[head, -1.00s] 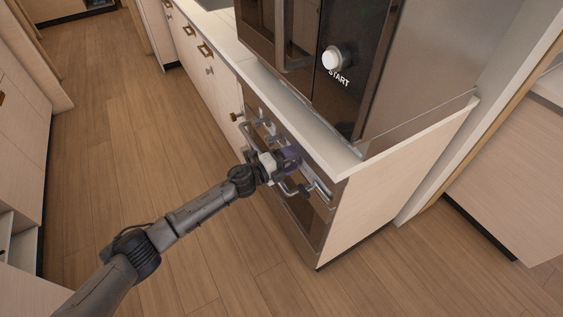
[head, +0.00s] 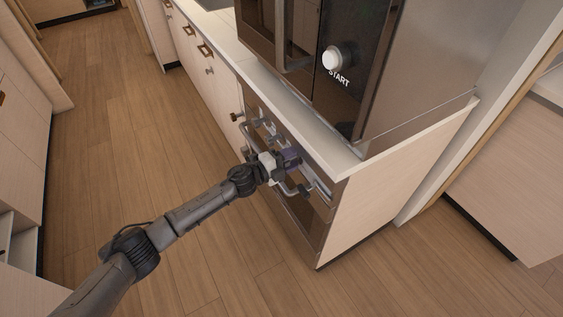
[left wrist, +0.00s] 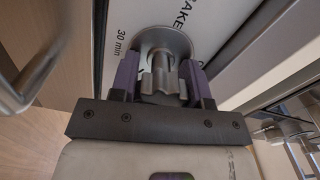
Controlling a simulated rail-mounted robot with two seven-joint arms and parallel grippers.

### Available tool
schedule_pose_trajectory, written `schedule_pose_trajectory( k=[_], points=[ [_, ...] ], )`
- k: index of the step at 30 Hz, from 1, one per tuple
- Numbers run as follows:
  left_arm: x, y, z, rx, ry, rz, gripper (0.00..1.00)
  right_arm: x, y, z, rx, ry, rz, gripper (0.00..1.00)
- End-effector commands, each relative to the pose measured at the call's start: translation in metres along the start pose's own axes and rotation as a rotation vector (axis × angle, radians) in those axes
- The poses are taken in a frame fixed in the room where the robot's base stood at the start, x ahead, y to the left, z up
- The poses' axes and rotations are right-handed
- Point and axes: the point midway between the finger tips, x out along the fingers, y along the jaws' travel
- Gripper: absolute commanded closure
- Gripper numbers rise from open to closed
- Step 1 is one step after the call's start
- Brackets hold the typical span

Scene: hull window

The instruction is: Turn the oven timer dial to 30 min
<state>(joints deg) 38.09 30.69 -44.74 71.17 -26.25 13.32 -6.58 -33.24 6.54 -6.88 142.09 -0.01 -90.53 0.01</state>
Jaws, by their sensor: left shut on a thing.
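The oven (head: 307,219) is built in under the counter, with a row of metal knobs along its front panel. In the left wrist view a metal timer dial (left wrist: 163,77) with a raised grip sits on a round base. The printed "30 min" mark (left wrist: 122,42) is at the dial's upper left. My left gripper (head: 290,158) is at the panel, and its purple fingers (left wrist: 163,80) are shut on the dial's grip, one on each side. I cannot tell which mark the dial points to. My right gripper is not in view.
A microwave with a white START button (head: 337,57) stands on the counter (head: 290,105) just above the oven panel. Other knobs (head: 257,123) and a bar handle (head: 247,137) stick out near my left gripper. The wooden floor in front is clear.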

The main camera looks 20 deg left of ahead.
Motion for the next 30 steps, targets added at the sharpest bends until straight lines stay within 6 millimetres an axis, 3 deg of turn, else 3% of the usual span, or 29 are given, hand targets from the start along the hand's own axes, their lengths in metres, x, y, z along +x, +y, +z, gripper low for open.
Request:
schedule_pose_trajectory(
  k=[2,3,10,19,30],
  points=[
    [0.000,0.001,0.000,0.085,0.000,0.000,0.80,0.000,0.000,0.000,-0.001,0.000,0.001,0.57],
    [0.000,0.001,0.000,0.103,0.000,0.000,0.55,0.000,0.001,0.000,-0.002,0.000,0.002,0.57],
    [0.000,0.001,0.000,0.098,0.000,0.000,0.34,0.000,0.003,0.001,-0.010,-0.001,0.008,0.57],
    [-0.003,0.000,0.000,0.097,0.000,0.001,0.34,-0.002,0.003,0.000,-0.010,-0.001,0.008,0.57],
    [-0.037,-0.001,0.000,0.095,0.000,0.001,0.34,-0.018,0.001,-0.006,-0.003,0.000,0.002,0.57]
  ],
)
